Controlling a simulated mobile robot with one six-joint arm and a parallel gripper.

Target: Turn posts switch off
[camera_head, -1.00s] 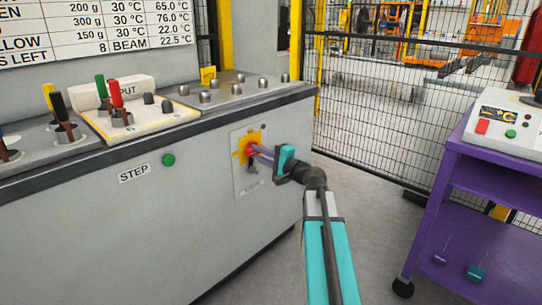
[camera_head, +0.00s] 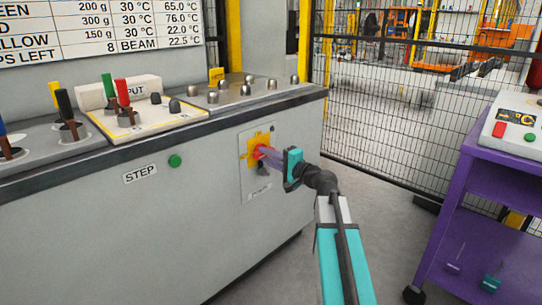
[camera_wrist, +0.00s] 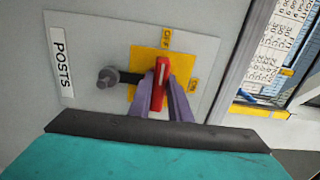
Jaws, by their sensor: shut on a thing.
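The posts switch is a red handle (camera_wrist: 158,92) on a yellow backing (camera_wrist: 142,62), on a pale plate labelled POSTS (camera_wrist: 85,50). In the wrist view, OFF is marked above the handle and ON to its right. The handle stands nearly upright there, its upper end towards OFF. My gripper (camera_wrist: 161,76) has its purple fingers on both sides of the handle, shut on it. In the head view, my gripper (camera_head: 267,154) reaches the switch from the right, and the fingers partly hide the red handle (camera_head: 258,152).
A dark knob (camera_wrist: 108,77) sticks out beside the yellow backing. The grey cabinet (camera_head: 120,225) carries a green STEP button (camera_head: 175,161) and levers on top. A purple cart (camera_head: 455,210) stands at the right. A mesh fence (camera_head: 400,120) is behind, with floor between.

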